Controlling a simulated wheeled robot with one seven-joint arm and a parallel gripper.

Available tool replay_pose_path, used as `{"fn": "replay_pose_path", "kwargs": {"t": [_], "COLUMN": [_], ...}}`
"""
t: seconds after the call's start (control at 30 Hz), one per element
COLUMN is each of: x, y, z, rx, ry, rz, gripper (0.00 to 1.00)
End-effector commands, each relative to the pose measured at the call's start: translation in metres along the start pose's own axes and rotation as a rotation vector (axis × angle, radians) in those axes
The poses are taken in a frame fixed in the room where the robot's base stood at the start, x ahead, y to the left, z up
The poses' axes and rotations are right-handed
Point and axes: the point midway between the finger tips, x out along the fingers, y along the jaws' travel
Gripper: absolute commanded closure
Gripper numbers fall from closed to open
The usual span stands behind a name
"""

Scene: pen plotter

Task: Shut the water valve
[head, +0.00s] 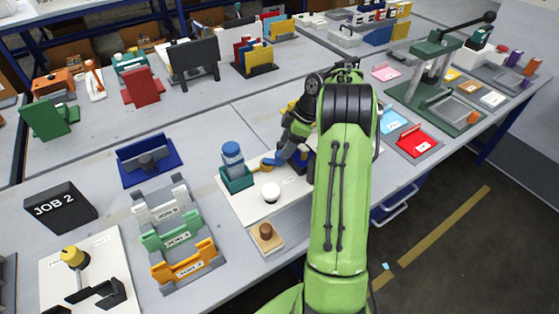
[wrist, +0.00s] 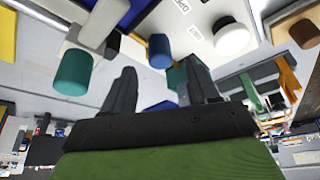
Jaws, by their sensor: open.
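A white knob (head: 270,192) and a brown knob (head: 266,232) are in front. A teal-ended cylinder (wrist: 74,72) is close in the wrist view.

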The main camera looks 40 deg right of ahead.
Motion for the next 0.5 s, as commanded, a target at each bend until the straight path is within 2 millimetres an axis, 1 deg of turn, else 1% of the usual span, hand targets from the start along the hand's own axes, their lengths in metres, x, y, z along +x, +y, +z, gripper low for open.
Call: {"fn": "replay_pose_path", "kwargs": {"t": [0.03, 0.1, 0.2, 0.33, 0.5], "x": [0.017, 0.031, 0.045, 0.052, 0.052], "y": [-0.001, -0.001, 0.000, 0.000, 0.000], "z": [0.001, 0.001, 0.000, 0.000, -0.001], "rx": [-0.001, -0.001, 0.000, -0.001, 0.000], "ry": [0.000, 0.000, 0.000, 0.001, 0.001], "rz": [-0.004, -0.003, -0.002, 0.001, 0.001], "gripper": [0.41, 0.41, 0.41, 0.41, 0.41]}}
